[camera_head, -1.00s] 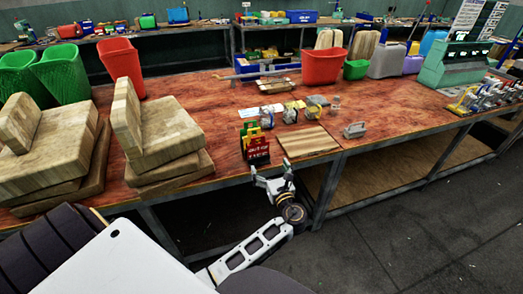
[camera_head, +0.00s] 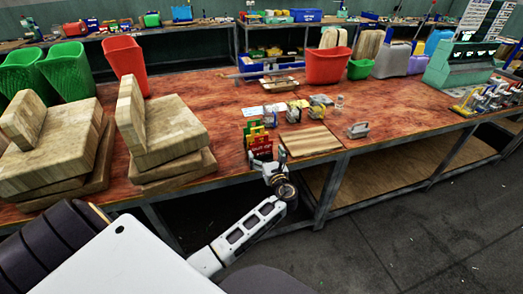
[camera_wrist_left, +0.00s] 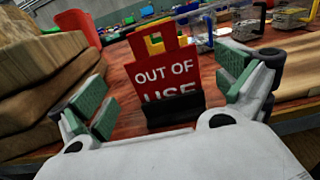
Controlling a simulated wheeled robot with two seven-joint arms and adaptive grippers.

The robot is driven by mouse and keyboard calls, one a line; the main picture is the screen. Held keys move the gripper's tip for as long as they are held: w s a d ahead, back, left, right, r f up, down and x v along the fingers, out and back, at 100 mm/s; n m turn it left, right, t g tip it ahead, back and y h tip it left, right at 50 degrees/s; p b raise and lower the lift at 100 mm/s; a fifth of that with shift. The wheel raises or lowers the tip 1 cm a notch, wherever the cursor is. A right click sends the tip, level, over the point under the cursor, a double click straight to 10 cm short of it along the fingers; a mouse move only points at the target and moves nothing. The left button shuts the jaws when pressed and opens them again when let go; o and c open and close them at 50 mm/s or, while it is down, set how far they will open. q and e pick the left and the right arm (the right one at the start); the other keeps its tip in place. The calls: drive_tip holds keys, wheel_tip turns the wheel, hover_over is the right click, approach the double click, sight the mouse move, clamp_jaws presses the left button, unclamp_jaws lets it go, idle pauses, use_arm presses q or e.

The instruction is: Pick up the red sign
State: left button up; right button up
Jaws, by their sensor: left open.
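The red sign (camera_head: 260,145) stands near the front edge of the table, in front of a yellow and a green sign. In the left wrist view the red sign (camera_wrist_left: 165,74) reads "OUT OF" with "USE" below, partly cut off by a dark base or holder at its foot. My left gripper (camera_head: 272,160) is at the table's front edge, just in front of the sign. In the left wrist view its open green-padded fingers (camera_wrist_left: 165,95) are on either side of the sign, with gaps on both sides. My right gripper is not seen.
Stacked wooden blocks (camera_head: 165,135) stand left of the sign. A flat wooden board (camera_head: 310,140) lies close on its right, with a grey padlock-like item (camera_head: 358,130) beyond. Small devices (camera_head: 292,109) sit behind. Red tabletop (camera_head: 215,105) is clear between blocks and signs.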

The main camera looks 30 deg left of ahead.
sight(262, 146)
use_arm(q)
drive_tip(key=shift+w+a, duration=0.2)
drive_tip(key=shift+a, duration=0.1)
drive_tip(key=shift+f+x, duration=0.15)
drive_tip(key=shift+x, duration=1.15)
drive_tip(key=shift+f+x, duration=0.15)
drive_tip(key=shift+x, duration=1.15)
drive_tip(key=shift+d, duration=0.1)
drive_tip(key=c, duration=0.8)
drive_tip(key=shift+r+p, duration=0.6)
drive_tip(key=shift+r, duration=4.45)
